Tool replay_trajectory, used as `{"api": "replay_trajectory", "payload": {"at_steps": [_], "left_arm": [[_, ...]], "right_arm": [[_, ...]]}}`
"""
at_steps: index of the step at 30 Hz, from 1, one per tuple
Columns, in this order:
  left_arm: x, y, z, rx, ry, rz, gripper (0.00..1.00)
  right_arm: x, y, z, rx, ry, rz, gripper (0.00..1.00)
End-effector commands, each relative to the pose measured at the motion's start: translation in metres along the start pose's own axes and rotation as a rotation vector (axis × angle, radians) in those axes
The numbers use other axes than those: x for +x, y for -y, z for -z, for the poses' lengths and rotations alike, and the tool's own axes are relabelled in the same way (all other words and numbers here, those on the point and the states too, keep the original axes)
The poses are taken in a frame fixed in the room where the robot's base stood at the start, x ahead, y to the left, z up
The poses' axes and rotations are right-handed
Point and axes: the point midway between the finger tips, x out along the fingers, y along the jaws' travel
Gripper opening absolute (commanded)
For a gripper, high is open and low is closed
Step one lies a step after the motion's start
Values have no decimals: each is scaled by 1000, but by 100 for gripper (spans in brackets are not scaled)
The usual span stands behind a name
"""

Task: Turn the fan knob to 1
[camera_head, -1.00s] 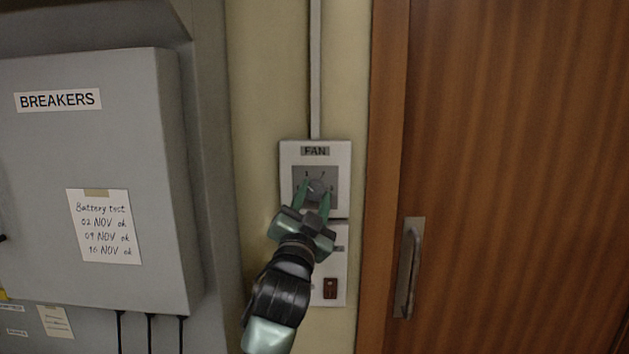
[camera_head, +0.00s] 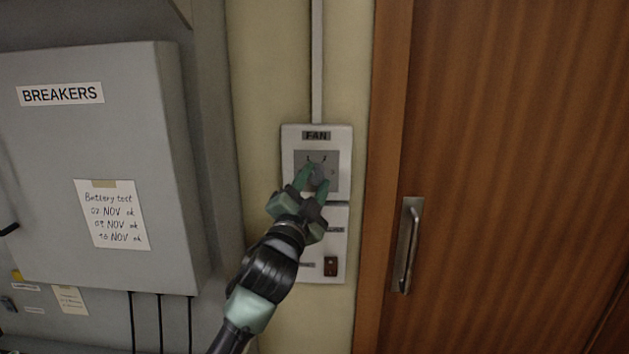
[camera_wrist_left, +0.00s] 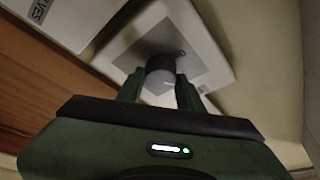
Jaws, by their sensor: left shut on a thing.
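The fan panel (camera_head: 341,137) is a white plate on the wall with a FAN label and a grey dial face. The round grey fan knob (camera_head: 320,174) sits at the middle of the dial. My left gripper (camera_head: 312,180) reaches it from below left, shut on the knob, with a green finger on each side. In the left wrist view the dark knob (camera_wrist_left: 157,52) stands between the fingertips, with a light mark on its front. The gripper hides part of the dial, and I cannot read which number the knob points to. My right gripper is not in view.
Below the fan panel is a second plate with a dark brown switch (camera_head: 330,266). A grey breaker box (camera_head: 120,130) stands out at the left. A wooden door (camera_head: 510,150) with a metal handle (camera_head: 408,245) is at the right.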

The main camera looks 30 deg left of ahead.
Motion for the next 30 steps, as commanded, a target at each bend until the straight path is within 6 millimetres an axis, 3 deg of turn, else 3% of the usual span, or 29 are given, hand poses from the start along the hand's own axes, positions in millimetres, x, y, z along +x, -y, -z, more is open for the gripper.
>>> {"api": "replay_trajectory", "payload": {"at_steps": [2,3,5,17,30], "left_arm": [[0,1,-1,2,3,2,0],[0,1,-1,2,3,2,42],[0,1,-1,2,3,2,58],[-6,-1,-2,0,1,1,58],[-72,-1,-3,1,3,1,58]], "right_arm": [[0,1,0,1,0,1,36],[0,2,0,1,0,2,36],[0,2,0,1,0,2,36],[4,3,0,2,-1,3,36],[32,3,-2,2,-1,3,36]]}}
